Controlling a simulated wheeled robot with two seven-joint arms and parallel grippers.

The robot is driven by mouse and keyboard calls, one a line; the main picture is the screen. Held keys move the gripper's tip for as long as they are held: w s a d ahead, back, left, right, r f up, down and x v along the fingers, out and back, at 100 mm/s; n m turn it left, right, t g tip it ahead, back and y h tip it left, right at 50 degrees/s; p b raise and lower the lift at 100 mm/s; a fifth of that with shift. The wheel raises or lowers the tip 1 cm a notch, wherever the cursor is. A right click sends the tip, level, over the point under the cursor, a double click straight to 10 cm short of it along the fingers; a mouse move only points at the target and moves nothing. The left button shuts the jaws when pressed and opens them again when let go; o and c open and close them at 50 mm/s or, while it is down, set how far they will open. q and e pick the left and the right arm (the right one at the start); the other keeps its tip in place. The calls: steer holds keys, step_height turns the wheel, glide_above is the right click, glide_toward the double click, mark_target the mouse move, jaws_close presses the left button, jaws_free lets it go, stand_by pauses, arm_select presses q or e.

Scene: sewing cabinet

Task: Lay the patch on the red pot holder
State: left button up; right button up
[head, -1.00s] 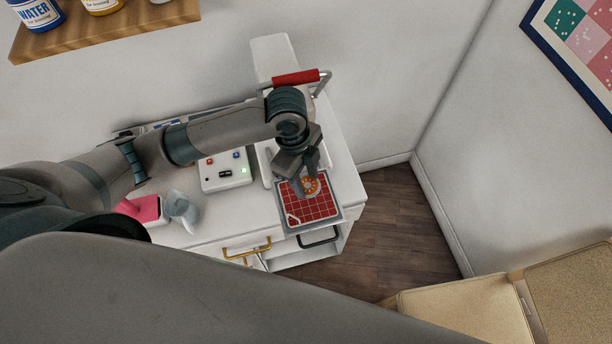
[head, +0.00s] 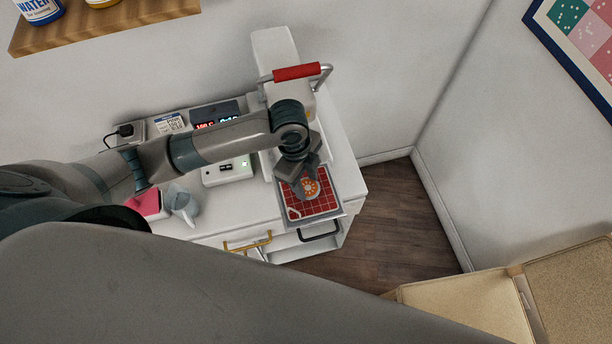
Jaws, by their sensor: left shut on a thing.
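The red pot holder (head: 325,206) has a white grid and a pale loop at its near left corner. It lies flat on a grey metal tray (head: 318,222) at the right of the white cabinet top. My right gripper is not in view.
A white press with a red handle (head: 297,71) stands behind the tray. A display unit (head: 215,115) sits behind my left arm.

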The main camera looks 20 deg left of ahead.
arm_select(q)
steer(key=shift+f, duration=0.55)
steer(key=o, duration=1.1)
steer(key=shift+r, duration=0.1)
steer(key=r+b, duration=0.1)
steer(key=r, duration=0.3)
steer(key=a+r+b, duration=0.1)
steer(key=r, duration=0.2)
steer(key=a+r+b, duration=0.1)
steer(key=r, duration=0.3)
steer(key=shift+r, duration=0.35)
